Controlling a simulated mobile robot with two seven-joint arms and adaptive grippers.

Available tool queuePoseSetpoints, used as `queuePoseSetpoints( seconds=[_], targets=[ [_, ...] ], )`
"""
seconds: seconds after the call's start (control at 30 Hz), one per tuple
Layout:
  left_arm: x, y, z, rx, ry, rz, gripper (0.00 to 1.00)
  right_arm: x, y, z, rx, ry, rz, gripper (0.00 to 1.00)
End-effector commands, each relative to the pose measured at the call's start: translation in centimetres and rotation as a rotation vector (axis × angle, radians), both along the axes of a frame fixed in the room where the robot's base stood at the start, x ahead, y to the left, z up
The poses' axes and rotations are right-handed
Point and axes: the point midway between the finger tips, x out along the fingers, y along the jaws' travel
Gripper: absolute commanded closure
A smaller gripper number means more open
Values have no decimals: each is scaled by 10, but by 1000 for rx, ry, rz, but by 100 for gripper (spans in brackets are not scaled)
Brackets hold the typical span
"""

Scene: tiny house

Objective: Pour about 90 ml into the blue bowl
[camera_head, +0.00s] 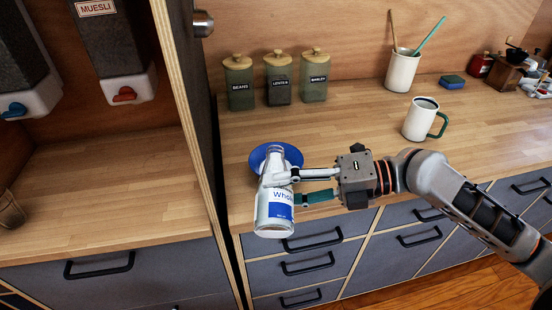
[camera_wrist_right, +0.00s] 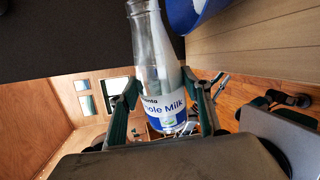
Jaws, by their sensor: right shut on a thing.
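My right gripper (camera_head: 298,187) is shut on a clear glass milk bottle (camera_head: 275,209) with a blue-and-white label. The bottle also shows in the right wrist view (camera_wrist_right: 163,82), between the two fingers (camera_wrist_right: 162,104). It is tilted, its neck toward the blue bowl and its base toward the counter's front. In the wrist view, white milk lies along one side of the bottle up into the neck. The blue bowl (camera_head: 291,153) is on the counter, partly hidden behind the neck; its rim shows in the wrist view (camera_wrist_right: 196,14). I cannot see its inside or any stream. My left gripper is not in view.
The wooden counter (camera_head: 350,140) is clear right of the bowl. Several green jars (camera_head: 279,79) stand behind. A white mug with a green handle (camera_head: 421,119) and a utensil cup (camera_head: 402,70) stand right. A tall cabinet panel (camera_head: 200,110) rises close left of the bowl.

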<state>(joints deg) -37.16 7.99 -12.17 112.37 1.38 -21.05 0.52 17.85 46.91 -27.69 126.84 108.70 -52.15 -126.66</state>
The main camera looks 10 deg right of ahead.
Motion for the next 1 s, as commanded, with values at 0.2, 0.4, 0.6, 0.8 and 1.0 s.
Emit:
queuePoseSetpoints(
  seconds=[0.2, 0.4, 0.6, 0.8, 1.0],
  targets=[
    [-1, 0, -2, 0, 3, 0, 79, -11, 3, -11, -18, -127, -1, 96],
    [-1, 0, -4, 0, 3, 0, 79, -14, 3, -16, -26, -167, -2, 96],
    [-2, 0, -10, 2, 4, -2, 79, -13, 3, -14, -31, -196, -1, 96],
    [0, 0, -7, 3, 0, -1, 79, -13, 3, -12, -32, -196, -2, 96],
    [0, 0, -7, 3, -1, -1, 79, -13, 3, -12, -32, -195, -1, 96]
  ],
)
